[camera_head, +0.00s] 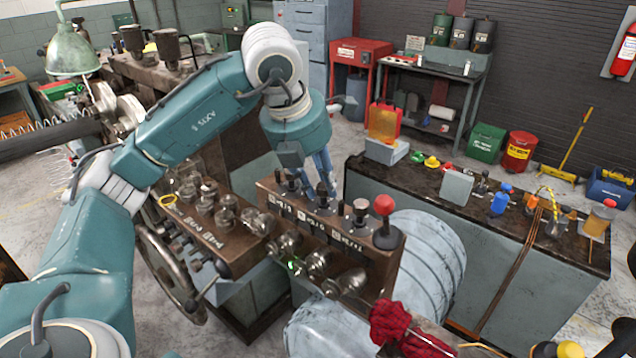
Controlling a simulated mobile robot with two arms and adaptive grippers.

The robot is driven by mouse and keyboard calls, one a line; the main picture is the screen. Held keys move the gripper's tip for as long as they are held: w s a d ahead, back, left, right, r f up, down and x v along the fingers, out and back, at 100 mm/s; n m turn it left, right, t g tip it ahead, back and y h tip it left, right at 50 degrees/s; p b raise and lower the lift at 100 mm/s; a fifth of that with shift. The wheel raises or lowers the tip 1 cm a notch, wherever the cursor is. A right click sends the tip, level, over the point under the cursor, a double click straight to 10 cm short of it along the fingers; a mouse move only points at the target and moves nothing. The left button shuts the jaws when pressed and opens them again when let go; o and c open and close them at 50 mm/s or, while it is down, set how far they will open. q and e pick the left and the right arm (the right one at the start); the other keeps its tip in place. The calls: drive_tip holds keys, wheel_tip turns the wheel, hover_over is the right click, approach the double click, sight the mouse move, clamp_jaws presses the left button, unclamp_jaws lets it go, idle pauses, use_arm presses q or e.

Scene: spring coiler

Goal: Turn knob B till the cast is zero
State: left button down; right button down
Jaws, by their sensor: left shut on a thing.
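A brown control console (385,262) stands at the middle, with several dark knobs on top and white-marked label plates (318,224) on its sloped face. I cannot read which knob is B. My left arm reaches over from the left. My left gripper (326,190) points down at the console top, its fingers shut on a small knob (322,202) in the row, which they largely hide. A dark knob (291,181) stands left of the fingers and another knob (360,212) right of them. No readout of the cast is legible. My right gripper is out of view.
A red ball lever (385,206) rises at the console's right end. Metal knobs (318,262) stick out of its front. A handwheel (165,275) is at left. A dark bench (480,220) with bottles and small parts stands to the right. Red cloth (390,322) lies at the bottom.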

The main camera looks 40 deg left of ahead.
use_arm(q)
drive_tip(key=shift+w+d+r+n+y, duration=0.1)
drive_tip(key=shift+n+y, duration=0.1)
drive_tip(key=shift+n, duration=0.3)
drive_tip(key=shift+w+d+r+n+y, duration=0.1)
drive_tip(key=shift+n+y, duration=0.1)
drive_tip(key=shift+n, duration=0.3)
drive_tip(key=shift+a+r, duration=0.1)
drive_tip(key=c, duration=1.7)
unclamp_jaws()
drive_tip(key=shift+o, duration=1.1)
drive_tip(key=shift+w, duration=0.1)
drive_tip(key=v, duration=1.1)
drive_tip(key=shift+s+d+r, duration=0.25)
drive_tip(key=shift+r, duration=0.05)
drive_tip(key=shift+f, duration=0.1)
